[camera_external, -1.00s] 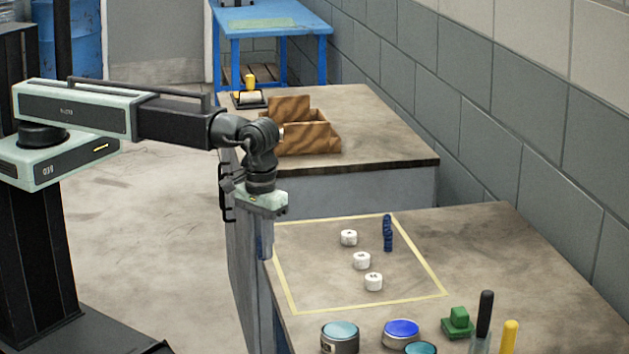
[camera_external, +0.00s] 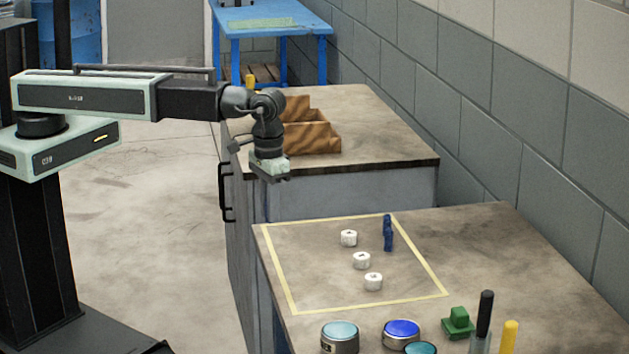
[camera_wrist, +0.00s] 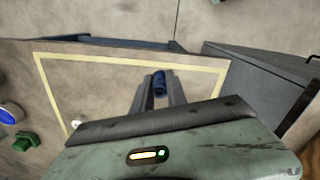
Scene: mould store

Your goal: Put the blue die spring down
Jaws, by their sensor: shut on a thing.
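In the wrist view, my gripper (camera_wrist: 160,90) has its two fingers closed on the blue die spring (camera_wrist: 160,78), whose end shows between the fingertips. Part of the taped square (camera_wrist: 44,78) on the bench shows behind them. In the external view, my gripper (camera_external: 269,178) is above the gap between the two benches, beyond the taped square's (camera_external: 340,219) far left corner. The held spring cannot be made out there. Another dark blue piece (camera_external: 388,232) stands inside the square near its far right corner, with white pieces (camera_external: 361,260) to its left.
A wooden box (camera_external: 312,137) stands on the rear bench (camera_external: 380,130). Round tins (camera_external: 401,332), a green block (camera_external: 458,322) and upright handles (camera_external: 486,310) stand near the front. The left part of the square is bare. A block wall bounds the right.

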